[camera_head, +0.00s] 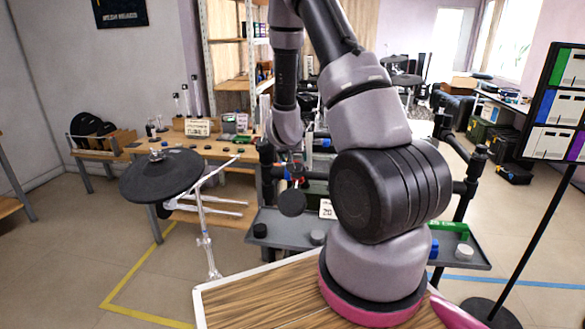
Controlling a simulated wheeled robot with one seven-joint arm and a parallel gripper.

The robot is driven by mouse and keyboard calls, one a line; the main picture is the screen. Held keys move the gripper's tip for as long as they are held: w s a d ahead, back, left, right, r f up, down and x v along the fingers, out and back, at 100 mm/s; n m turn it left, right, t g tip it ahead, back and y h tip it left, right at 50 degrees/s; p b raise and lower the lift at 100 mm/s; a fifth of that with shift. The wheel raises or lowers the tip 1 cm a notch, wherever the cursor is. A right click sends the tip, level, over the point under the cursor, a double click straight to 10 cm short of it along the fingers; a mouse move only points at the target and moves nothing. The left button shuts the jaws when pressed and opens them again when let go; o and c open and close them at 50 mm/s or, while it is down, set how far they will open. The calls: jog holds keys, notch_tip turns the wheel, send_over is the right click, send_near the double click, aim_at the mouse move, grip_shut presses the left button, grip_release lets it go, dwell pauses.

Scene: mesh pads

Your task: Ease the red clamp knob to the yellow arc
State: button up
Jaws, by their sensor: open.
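A small red part (299,168), which looks like the clamp knob, shows among dark rack parts just below my grey wrist. It is tiny in this view, and its angle cannot be read. I cannot make out a yellow arc beside it. My gripper (294,157) is a small dark shape at the end of my wrist, close above the red part. It is open, but its fingers are hard to separate from the dark clamp behind. Whether it touches the red part cannot be told. A black round pad (292,203) hangs just below.
A grey tray (283,236) with small knobs and caps spans the front of the black rack. A black cymbal pad (161,177) on a chrome stand is at left. A wooden bench (215,150) stands behind. A dark panel stand (535,235) is at right. Yellow tape marks the floor.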

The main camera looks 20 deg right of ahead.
aim_at(297, 166)
jog(key=x, duration=1)
grip_shut()
